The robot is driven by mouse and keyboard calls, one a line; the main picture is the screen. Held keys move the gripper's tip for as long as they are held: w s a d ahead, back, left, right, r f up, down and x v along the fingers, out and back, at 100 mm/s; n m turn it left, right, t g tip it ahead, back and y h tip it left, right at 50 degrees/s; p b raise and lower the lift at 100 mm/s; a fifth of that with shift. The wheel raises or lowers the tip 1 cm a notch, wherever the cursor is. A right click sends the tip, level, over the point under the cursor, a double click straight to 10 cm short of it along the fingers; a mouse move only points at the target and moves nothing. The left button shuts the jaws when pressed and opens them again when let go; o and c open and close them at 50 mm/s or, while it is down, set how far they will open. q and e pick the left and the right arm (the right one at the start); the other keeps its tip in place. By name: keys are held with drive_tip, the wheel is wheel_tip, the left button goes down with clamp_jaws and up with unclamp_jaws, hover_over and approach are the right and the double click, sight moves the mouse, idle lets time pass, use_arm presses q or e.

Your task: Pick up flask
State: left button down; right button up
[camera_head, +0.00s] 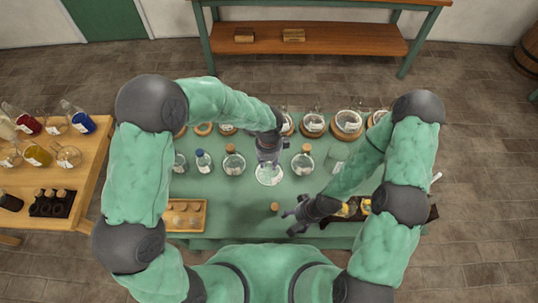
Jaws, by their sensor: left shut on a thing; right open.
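A clear glass flask (269,176) is at the middle of the green table (235,209). My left gripper (269,161) reaches down over it from above and is shut on its upper part. The gripper hides the flask's neck, and I cannot tell whether its base touches the table. My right gripper (291,215) is open and empty, low over the table's front middle, to the right of a small cork (274,207).
Corked flasks (234,163) and (302,162) stand either side of the held one. A blue-capped bottle (203,161) is further left. Several round glass vessels on wooden rings (347,124) line the back edge. A wooden tray (186,226) sits front left, and a side table (75,143) holds coloured flasks.

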use_arm(q)
drive_tip(key=shift+s+r, duration=0.35)
drive_tip(key=shift+s, duration=0.4)
drive_tip(key=shift+s+r, duration=0.3)
drive_tip(key=shift+s, duration=0.4)
drive_tip(key=shift+s+r, duration=0.35)
drive_tip(key=shift+s, duration=0.4)
drive_tip(key=shift+s, duration=0.1)
